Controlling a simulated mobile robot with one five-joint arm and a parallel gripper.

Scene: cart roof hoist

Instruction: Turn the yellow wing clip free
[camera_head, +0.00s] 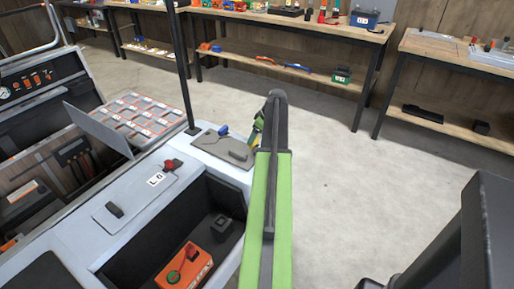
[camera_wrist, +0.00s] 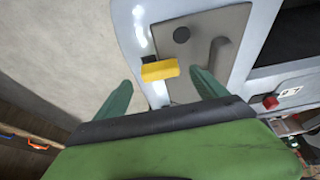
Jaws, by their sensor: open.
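The yellow wing clip (camera_wrist: 160,70) sits at the edge of a grey plate (camera_wrist: 228,22) in the wrist view, with a small dark block (camera_wrist: 149,59) against it. My gripper (camera_wrist: 161,80) is open, one green finger on each side below the clip. The clip lies roughly between the fingertips, and I see no contact. In the head view, my green arm reaches to the far right corner of the cart by the grey plate (camera_head: 208,146). The arm largely hides the clip and fingers there.
On the plate are a dark round knob (camera_wrist: 181,34) and a grey handle (camera_wrist: 219,55). A black post (camera_head: 186,80) rises beside the plate. An open bin in the cart holds an orange box (camera_head: 184,266). The floor to the right is clear, with workbenches behind.

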